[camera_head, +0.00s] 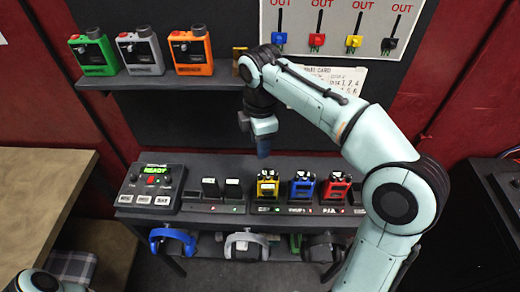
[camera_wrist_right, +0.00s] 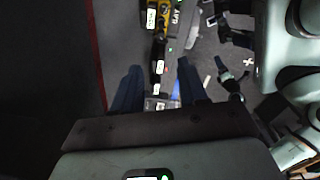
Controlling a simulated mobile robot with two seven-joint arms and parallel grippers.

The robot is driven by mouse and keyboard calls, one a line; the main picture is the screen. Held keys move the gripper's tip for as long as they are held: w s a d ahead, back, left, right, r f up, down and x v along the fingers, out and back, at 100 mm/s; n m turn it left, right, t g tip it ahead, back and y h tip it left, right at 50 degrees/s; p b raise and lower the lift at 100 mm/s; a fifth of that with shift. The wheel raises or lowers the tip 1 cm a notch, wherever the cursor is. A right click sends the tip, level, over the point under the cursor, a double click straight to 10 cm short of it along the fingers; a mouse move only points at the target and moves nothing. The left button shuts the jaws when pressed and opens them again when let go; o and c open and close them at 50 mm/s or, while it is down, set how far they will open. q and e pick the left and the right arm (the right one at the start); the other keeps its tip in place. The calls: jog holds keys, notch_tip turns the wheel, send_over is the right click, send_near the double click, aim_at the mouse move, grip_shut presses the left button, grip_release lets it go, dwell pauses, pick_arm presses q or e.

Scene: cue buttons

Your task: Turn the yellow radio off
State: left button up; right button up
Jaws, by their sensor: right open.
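The yellow radio (camera_head: 267,187) stands upright in the charger row on the desk in the head view, left of a blue radio (camera_head: 302,188) and a red radio (camera_head: 335,190). My right gripper (camera_head: 263,152) hangs above and just behind the yellow radio, apart from it, fingers pointing down. In the right wrist view its two dark fingers (camera_wrist_right: 158,85) are spread with nothing between them. A yellow patch shows at that view's top edge; I cannot tell whether it is the radio. The yellow radio's knob is too small to read. My left gripper is not in view.
A console (camera_head: 152,188) reading READY stands left of the chargers. Headsets (camera_head: 247,243) hang below the desk edge. A shelf (camera_head: 160,83) holds green, grey and orange devices. A white board (camera_head: 340,22) with coloured tags hangs behind. A wooden table (camera_head: 40,200) is at left.

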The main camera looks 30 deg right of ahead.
jog(key=shift+r, duration=0.2)
jog(key=m+g+h, duration=0.3)
jog(key=m+h, duration=0.1)
send_near(260, 175)
jog(key=b+x, duration=0.3)
jog(key=x, duration=0.4)
jog(key=shift+s, duration=0.1)
jog(key=shift+x, duration=0.75)
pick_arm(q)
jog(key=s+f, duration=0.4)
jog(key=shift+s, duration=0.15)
